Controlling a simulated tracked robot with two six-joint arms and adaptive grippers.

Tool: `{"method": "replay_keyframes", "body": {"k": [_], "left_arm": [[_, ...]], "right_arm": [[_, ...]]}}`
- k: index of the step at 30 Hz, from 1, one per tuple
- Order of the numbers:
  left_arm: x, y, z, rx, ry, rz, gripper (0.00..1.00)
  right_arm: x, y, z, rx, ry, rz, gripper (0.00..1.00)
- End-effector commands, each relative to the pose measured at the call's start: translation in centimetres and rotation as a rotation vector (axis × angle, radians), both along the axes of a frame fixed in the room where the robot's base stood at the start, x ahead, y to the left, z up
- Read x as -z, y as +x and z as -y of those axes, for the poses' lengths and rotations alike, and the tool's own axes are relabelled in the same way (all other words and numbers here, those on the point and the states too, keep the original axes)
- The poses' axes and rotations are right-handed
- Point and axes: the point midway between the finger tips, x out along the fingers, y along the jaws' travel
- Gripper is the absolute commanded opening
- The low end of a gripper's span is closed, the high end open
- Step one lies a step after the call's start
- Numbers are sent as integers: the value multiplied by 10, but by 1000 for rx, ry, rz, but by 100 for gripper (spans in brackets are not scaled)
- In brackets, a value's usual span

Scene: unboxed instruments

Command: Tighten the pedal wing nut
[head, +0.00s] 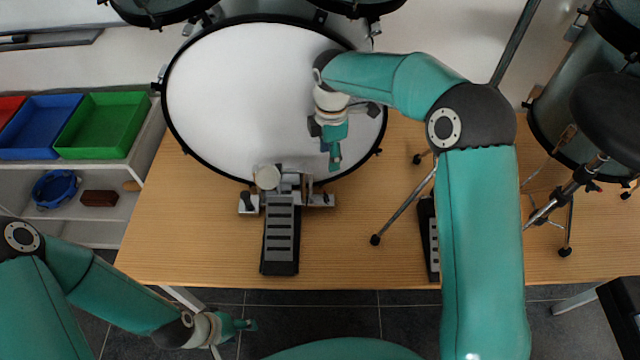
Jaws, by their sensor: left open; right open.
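The bass drum pedal stands on the wooden platform at the drum's front, with its ribbed dark footboard (280,237) pointing toward me. Its round pale beater (267,177) is near the white drum head (250,95). The wing nut is too small to make out among the pedal's metal parts. My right gripper (335,160) hangs in front of the drum head, above and to the right of the pedal, open and apart from it. My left gripper (248,325) is open and empty at the lower left, over the dark floor before the platform edge.
A second pedal (433,240) is partly hidden behind my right arm, near a stand leg (405,205). A black stool (610,115) is at the right.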

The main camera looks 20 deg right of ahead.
Motion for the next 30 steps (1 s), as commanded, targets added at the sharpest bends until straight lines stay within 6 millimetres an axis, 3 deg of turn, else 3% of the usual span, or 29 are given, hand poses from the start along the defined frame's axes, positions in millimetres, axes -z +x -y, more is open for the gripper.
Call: {"method": "replay_keyframes", "body": {"k": [8,24,30], "left_arm": [[-2,0,0,0,0,-1,55],[-14,0,0,0,0,0,55],[-17,0,0,0,0,0,55]], "right_arm": [[22,2,-8,-17,0,-4,51],[132,3,-12,-23,0,-5,51],[159,3,-12,-24,0,-3,51]]}}
